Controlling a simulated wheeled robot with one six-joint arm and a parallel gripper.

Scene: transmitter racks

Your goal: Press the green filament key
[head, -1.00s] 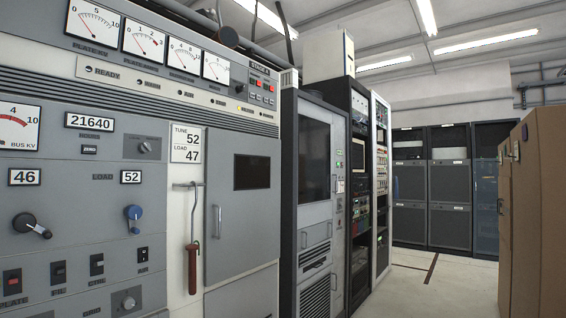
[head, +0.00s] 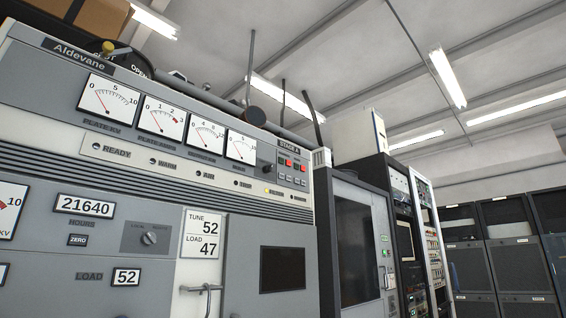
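The grey transmitter cabinet (head: 120,215) fills the left of the view, tilted in the picture. Near its upper right corner is a small key panel marked STAGE A (head: 289,150). It has red keys (head: 299,166) and a row of small pale keys (head: 291,180) below. Their labels are too small to read, and I cannot make out a green key among them. A dark knob (head: 268,168) sits left of the panel. My gripper is not in view.
Four meters (head: 162,120) run along the cabinet's top, above a row of lamps (head: 208,174), one lit yellowish. Dark racks (head: 360,240) stand to the right. A cardboard box (head: 95,18) is at upper left.

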